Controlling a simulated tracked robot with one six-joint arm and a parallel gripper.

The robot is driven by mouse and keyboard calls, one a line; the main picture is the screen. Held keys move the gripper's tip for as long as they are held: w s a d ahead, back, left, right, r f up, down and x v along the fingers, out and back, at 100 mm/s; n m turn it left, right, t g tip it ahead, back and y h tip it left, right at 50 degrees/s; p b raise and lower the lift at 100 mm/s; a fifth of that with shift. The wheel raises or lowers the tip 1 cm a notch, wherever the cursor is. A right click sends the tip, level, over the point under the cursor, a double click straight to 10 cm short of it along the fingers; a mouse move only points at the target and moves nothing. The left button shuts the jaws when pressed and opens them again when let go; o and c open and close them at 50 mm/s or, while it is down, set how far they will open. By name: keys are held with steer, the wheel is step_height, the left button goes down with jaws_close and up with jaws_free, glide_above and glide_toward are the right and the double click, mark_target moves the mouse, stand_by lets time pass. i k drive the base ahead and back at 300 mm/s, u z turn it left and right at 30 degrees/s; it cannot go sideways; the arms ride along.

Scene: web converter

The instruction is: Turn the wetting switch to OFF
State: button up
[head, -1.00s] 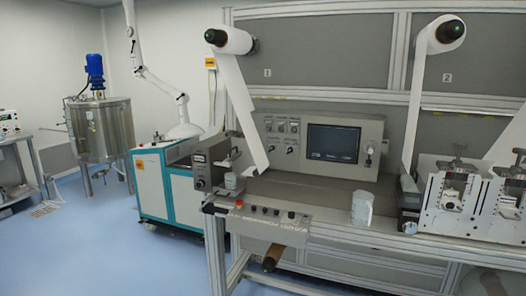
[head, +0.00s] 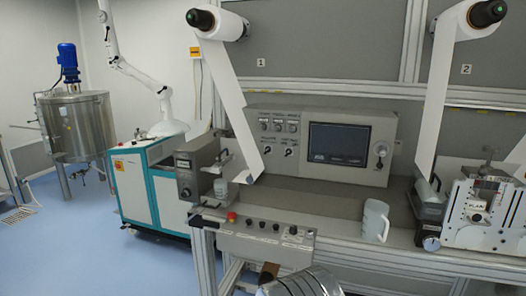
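A grey control panel (head: 320,120) stands at the back of the machine bench, with a dark screen (head: 340,143) in it. Left of the screen is a row of small meters (head: 278,126). My gripper is not in view.
A front console (head: 262,243) carries a red button (head: 232,217) and several knobs. A translucent jug (head: 375,220) stands on the bench. A silver ribbed part (head: 308,283) shows at the bottom edge. Blue floor (head: 80,265) is open at left. A white arm (head: 140,75) stands behind.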

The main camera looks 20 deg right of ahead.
mark_target(288, 151)
steer(key=i, duration=1.55)
steer(key=z, duration=0.3)
